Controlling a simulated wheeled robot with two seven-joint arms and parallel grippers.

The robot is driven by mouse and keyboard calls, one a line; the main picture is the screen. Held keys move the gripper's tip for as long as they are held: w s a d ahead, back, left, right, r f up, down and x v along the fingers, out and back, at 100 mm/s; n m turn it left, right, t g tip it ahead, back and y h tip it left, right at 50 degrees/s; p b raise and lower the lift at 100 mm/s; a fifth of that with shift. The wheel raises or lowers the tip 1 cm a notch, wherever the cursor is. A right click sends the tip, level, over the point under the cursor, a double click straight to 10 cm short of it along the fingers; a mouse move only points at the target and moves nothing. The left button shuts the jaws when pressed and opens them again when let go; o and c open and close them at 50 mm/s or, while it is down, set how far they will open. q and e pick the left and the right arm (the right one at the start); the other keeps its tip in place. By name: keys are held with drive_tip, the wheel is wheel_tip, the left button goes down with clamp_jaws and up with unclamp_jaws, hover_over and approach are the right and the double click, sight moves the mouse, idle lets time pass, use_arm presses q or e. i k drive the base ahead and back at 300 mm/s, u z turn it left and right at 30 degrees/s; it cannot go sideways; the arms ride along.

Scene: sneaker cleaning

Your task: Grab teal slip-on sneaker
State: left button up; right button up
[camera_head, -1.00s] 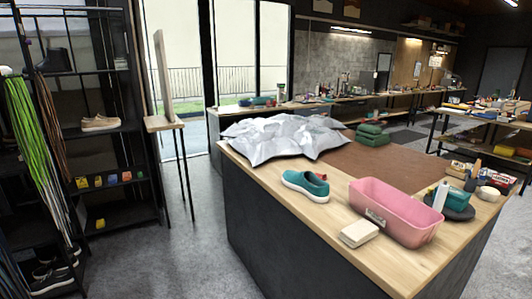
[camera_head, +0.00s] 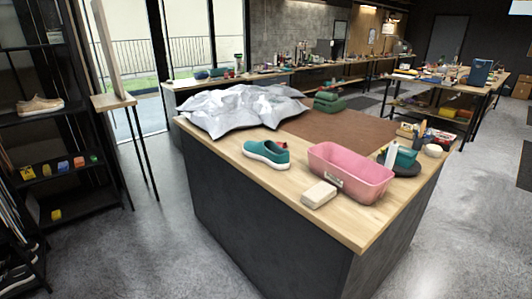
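The teal slip-on sneaker (camera_head: 267,154) with a white sole lies on the wooden top of the workbench (camera_head: 232,156), near its front edge. A small red thing shows behind its heel. The sneaker stands apart from the pink bin to its right. Neither of my grippers is in the head view, and nothing touches the sneaker.
The pink bin (camera_head: 350,174) and a beige block (camera_head: 319,194) sit right of the sneaker. Open grey floor (camera_head: 130,245) lies before the bench, and a black shelf (camera_head: 50,140) stands left.

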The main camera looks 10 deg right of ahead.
sight(267, 152)
drive_tip(key=u, duration=0.55)
drive_tip(key=k, duration=0.65)
drive_tip(key=u, duration=0.5)
drive_tip(key=i, duration=1.1)
drive_tip(key=z, duration=1.3)
drive_tip(key=i, duration=1)
drive_tip(key=z, duration=1.1)
